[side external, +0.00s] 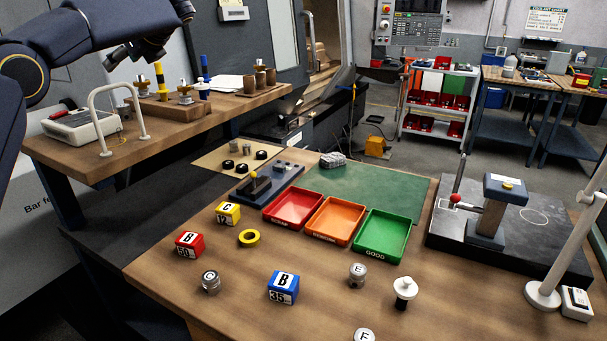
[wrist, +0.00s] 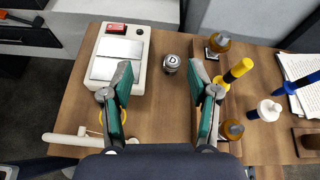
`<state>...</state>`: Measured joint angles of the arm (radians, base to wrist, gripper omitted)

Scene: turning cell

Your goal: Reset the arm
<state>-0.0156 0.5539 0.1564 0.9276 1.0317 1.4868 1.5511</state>
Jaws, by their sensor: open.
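My gripper (wrist: 160,82) is open and empty in the wrist view, its two green-padded fingers spread apart above the wooden back bench (wrist: 160,112). A small metal cylinder marked D (wrist: 171,63) stands on that bench, ahead of the gap between the fingertips and not touched by them. In the side external view my gripper (side external: 128,53) is at the upper left, above the back bench, and its fingers are small and partly hidden by my arm.
A white scale (side external: 82,123) and a white bent rail (side external: 105,151) stand near my gripper. A wooden gauge block (side external: 178,111) with yellow and blue handles stands close by. The front table holds red (side external: 269,222), orange (side external: 312,237) and green (side external: 360,252) trays, lettered blocks and several metal parts.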

